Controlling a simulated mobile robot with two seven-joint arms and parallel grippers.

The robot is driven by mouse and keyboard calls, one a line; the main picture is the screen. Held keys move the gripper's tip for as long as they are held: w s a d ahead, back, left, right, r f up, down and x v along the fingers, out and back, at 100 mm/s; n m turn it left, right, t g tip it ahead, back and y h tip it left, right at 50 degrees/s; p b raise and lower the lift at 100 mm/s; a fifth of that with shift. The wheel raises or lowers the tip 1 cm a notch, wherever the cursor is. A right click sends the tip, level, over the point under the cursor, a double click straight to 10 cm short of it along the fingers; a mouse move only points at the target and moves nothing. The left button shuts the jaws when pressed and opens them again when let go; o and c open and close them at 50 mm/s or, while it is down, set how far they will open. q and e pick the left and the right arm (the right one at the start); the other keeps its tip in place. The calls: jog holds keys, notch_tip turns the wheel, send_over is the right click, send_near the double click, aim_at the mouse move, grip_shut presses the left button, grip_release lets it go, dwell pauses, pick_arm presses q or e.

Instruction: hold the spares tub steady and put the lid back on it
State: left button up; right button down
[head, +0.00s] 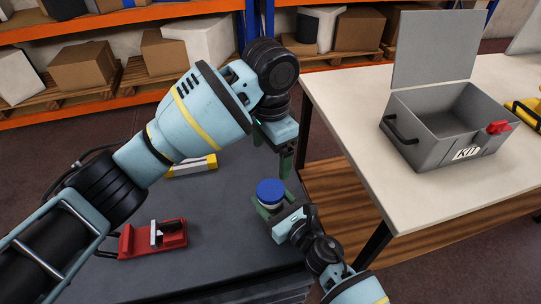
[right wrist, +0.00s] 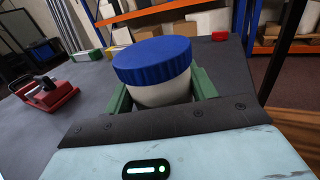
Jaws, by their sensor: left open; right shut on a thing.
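The spares tub is a white round tub (right wrist: 165,93) standing upright at the right part of the dark grey table. Its blue lid (head: 270,191) sits on top of it, and also shows in the right wrist view (right wrist: 152,60). I cannot tell whether the lid is fully seated. My right gripper (head: 270,206) is shut on the tub, with green fingers on either side below the lid. My left gripper (head: 273,152) is open and empty, pointing down just above and beyond the lid, apart from it.
A red device (head: 153,238) lies at the table's left, and a yellow-and-white item (head: 192,166) lies behind my left arm. A pale table (head: 345,95) on the right bears an open grey KIT box (head: 440,150). Shelves with cartons (head: 85,66) stand behind.

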aim_at(279, 207)
jog(key=shift+c, duration=2)
grip_release()
jog(key=v, duration=0.6)
jog(key=shift+s+d+f, duration=0.1)
jog(key=shift+s+d, duration=0.05)
jog(key=shift+s, duration=0.05)
jog(key=shift+s+d, duration=0.4)
jog(key=shift+s, duration=0.15)
